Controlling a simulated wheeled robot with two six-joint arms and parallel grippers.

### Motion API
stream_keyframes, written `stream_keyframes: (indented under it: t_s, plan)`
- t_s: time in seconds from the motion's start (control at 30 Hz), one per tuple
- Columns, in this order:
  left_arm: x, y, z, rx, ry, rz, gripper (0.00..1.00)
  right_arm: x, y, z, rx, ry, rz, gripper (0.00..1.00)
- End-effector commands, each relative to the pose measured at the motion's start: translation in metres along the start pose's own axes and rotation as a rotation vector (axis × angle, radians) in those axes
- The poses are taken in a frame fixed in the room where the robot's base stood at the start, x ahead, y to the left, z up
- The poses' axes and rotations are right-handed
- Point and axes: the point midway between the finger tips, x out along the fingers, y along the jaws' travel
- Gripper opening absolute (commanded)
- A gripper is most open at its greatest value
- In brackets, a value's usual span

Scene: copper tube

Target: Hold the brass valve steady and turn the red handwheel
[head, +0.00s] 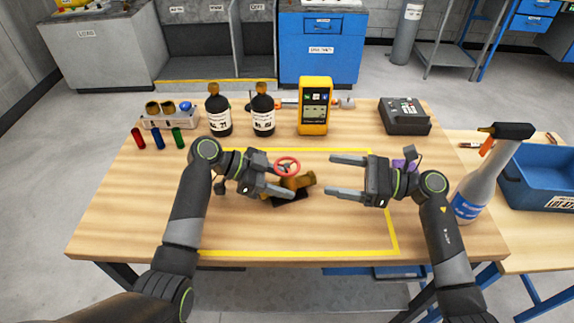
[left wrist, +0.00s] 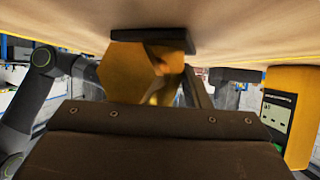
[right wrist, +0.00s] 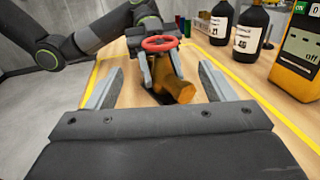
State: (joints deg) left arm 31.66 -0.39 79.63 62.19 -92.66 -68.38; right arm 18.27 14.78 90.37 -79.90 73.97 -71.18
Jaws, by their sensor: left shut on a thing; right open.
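The brass valve (head: 303,180) lies on a dark base (head: 291,197) inside the yellow-taped area of the table. Its red handwheel (head: 287,166) is on top; it also shows in the right wrist view (right wrist: 160,43). My left gripper (head: 283,184) is shut on the valve body from the left, below the handwheel. In the left wrist view the valve's hexagonal brass end (left wrist: 135,72) fills the middle, with the fingers partly hidden. My right gripper (head: 338,176) is open and empty, to the right of the valve, its fingers pointing at it. In the right wrist view the valve (right wrist: 175,88) shows beyond and between the open fingers.
Two dark bottles (head: 218,115) and a yellow meter (head: 314,105) stand behind the taped area. A dark device (head: 404,116) sits at the back right. A purple item (head: 404,165) is partly hidden behind my right gripper. The taped area's front is clear.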

Motion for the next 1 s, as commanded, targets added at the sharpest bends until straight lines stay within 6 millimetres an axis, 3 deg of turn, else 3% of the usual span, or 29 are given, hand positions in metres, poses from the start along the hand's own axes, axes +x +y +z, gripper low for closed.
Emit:
stream_keyframes:
  t_s: [0.17, 0.6, 0.8, 1.0]
  plan:
    - [0.000, 0.000, 0.001, -0.001, -0.001, 0.000, 0.30, 0.021, 0.001, 0.001, 0.000, -0.006, -0.002, 0.76]
    - [0.000, 0.000, 0.001, -0.002, -0.001, 0.001, 0.30, 0.102, 0.001, 0.001, 0.001, -0.004, -0.001, 0.76]
    - [0.000, 0.000, 0.001, -0.002, -0.001, 0.001, 0.30, 0.117, 0.000, 0.001, 0.000, -0.002, -0.001, 0.76]
    - [0.000, 0.000, 0.001, -0.002, -0.001, 0.000, 0.30, 0.118, 0.000, 0.000, 0.000, -0.001, -0.002, 0.76]
